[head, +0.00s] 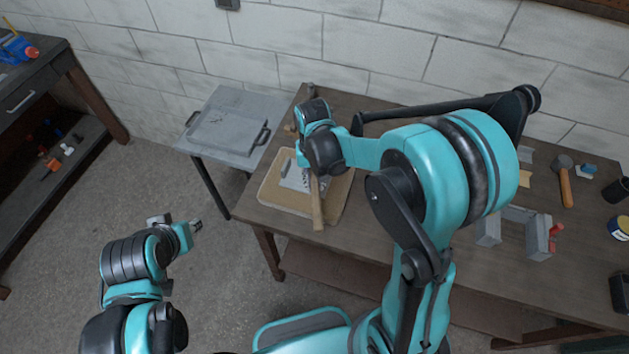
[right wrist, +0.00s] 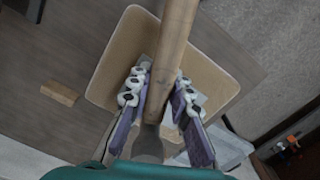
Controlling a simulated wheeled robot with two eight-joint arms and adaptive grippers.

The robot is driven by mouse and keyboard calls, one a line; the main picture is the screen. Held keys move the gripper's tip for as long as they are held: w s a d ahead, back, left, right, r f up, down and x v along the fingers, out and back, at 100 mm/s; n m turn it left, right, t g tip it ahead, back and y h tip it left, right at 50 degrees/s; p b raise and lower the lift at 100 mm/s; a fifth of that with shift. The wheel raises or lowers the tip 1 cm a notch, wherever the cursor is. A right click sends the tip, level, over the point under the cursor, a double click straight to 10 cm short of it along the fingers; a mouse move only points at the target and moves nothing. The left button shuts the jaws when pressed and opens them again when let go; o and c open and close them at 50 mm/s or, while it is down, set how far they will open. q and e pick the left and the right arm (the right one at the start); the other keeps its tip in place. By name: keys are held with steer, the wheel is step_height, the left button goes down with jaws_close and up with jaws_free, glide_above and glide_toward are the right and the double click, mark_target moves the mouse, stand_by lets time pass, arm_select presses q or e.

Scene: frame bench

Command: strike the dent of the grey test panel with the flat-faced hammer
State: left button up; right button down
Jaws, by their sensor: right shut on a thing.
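My right gripper (head: 308,168) is shut on the wooden handle of a hammer (head: 317,205). In the right wrist view the handle (right wrist: 175,45) runs between both fingers (right wrist: 160,105), and a grey part, probably the head (right wrist: 148,144), shows at the lower end. The shape of its face cannot be seen. The grey test panel (head: 294,178) lies under the gripper on a tan board (head: 270,196); the gripper and hammer cover much of it. Dark marks show on the panel, but I cannot make out the dent. My left gripper (head: 195,227) is over the floor, away from the bench; its jaw opening is unclear.
Another hammer (head: 565,182) lies at the right of the wooden bench (head: 370,225). Grey blocks (head: 538,236) and a yellow-blue can (head: 619,228) are also there. A grey tray (head: 225,132) sits on a side table at the left. A small wooden block (right wrist: 58,90) lies beside the board.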

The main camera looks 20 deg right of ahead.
mark_target(315, 179)
stand_by(0.3)
step_height(315, 179, down, 5)
steer(key=b, duration=0.4)
steer(key=shift+b, duration=0.3)
step_height(315, 179, up, 8)
steer(key=p, duration=0.6)
steer(key=shift+r, duration=0.25)
steer(key=shift+f, duration=0.2)
steer(key=shift+f+b, duration=1.5)
steer(key=shift+f, duration=0.1)
